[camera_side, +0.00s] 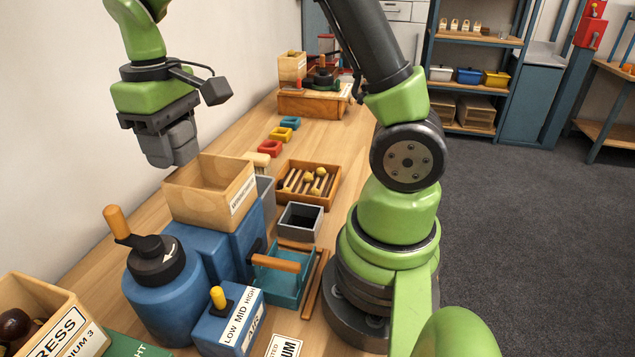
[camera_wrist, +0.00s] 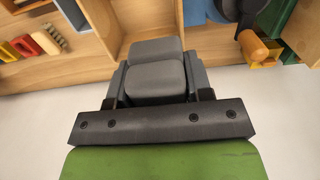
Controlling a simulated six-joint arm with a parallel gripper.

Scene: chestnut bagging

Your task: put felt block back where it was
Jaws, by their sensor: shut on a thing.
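My gripper (camera_side: 180,152) hangs in the air at the upper left of the side view, just above and left of the open wooden hopper box (camera_side: 190,208) on the blue machine. It also shows in the wrist view (camera_wrist: 156,64). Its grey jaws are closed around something. The jaws hide almost all of what they hold, so I cannot make out the felt block's shape or colour. I see no felt block that I can be sure of elsewhere on the bench.
The blue machine (camera_side: 172,295) with a crank fills the near bench. Beyond it are a tray of wooden tools (camera_side: 331,192), a grey open box (camera_side: 300,222), and red (camera_side: 269,148), yellow (camera_side: 281,135) and teal (camera_side: 290,122) frames.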

